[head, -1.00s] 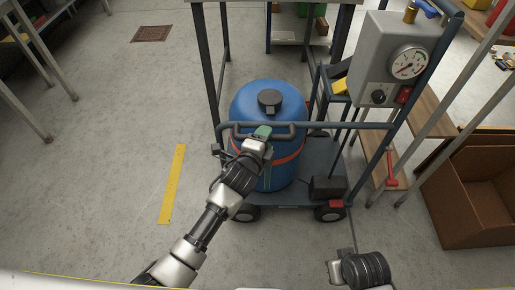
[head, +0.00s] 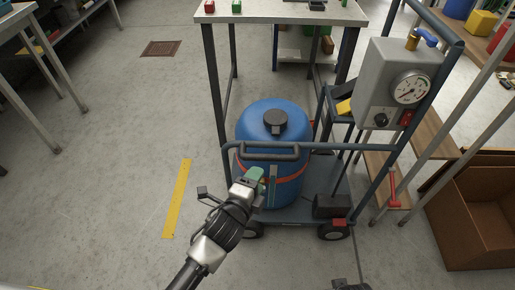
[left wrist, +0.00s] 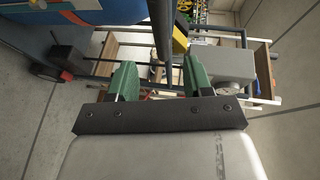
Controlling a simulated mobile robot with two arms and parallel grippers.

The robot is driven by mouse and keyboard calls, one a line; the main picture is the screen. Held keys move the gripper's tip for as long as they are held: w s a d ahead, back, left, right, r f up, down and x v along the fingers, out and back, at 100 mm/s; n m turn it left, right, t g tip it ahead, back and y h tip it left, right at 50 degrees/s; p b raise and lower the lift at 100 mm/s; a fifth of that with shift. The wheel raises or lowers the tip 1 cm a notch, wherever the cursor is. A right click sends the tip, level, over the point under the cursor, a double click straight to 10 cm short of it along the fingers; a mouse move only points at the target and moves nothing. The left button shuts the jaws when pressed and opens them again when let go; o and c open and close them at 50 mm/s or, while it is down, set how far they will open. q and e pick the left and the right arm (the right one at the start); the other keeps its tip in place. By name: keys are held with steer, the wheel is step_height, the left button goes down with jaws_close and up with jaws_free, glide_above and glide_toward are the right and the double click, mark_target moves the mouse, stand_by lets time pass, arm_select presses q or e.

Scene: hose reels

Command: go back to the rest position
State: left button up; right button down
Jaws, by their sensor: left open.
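My left gripper (head: 255,175) is open and empty. In the head view it appears below the cart's grey push handle (head: 271,156), in front of the blue drum (head: 272,125). In the left wrist view its two green fingers (left wrist: 160,80) stand apart with nothing between them. A dark bar of the cart (left wrist: 161,30) shows beyond the fingers in that view. Only a small dark piece of my right gripper (head: 342,284) shows at the bottom edge of the head view, so its jaws are hidden.
The wheeled cart (head: 300,212) carries the drum and a grey gauge box (head: 384,85). A workbench (head: 290,14) stands behind it. An open cardboard box (head: 470,225) is at the right. A yellow floor strip (head: 178,198) lies left of the cart, where the floor is clear.

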arm_select(q)
steer(key=s+a+f+n+g+y, duration=0.4)
steer(key=s+a+f+n+g, duration=0.15)
steer(key=a+f+n, duration=0.5)
steer(key=s+a+f+n+g+y, duration=0.1)
steer(key=s+a+f+n+g, duration=0.25)
steer(key=s+f, duration=0.35)
steer(key=s+a+f+n+g+y, duration=0.1)
steer(key=s+a+f+n+g, duration=0.3)
steer(key=s, duration=0.5)
steer(key=s+a+f+p, duration=0.1)
steer(key=s+f+p, duration=0.1)
steer(key=s+p, duration=0.6)
steer(key=s+a+f+n+p, duration=0.1)
steer(key=s+f+p, duration=0.1)
steer(key=s+p, duration=0.7)
steer(key=shift+s+f+g, duration=0.35)
steer(key=shift+s+g, duration=0.05)
steer(key=shift+s, duration=0.55)
arm_select(e)
steer(key=s+d+f, duration=0.1)
steer(key=s+f, duration=0.1)
steer(key=s, duration=0.7)
steer(key=s+d+f+g, duration=0.1)
steer(key=s+d+f, duration=0.1)
steer(key=s, duration=0.7)
steer(key=shift+g, duration=0.3)
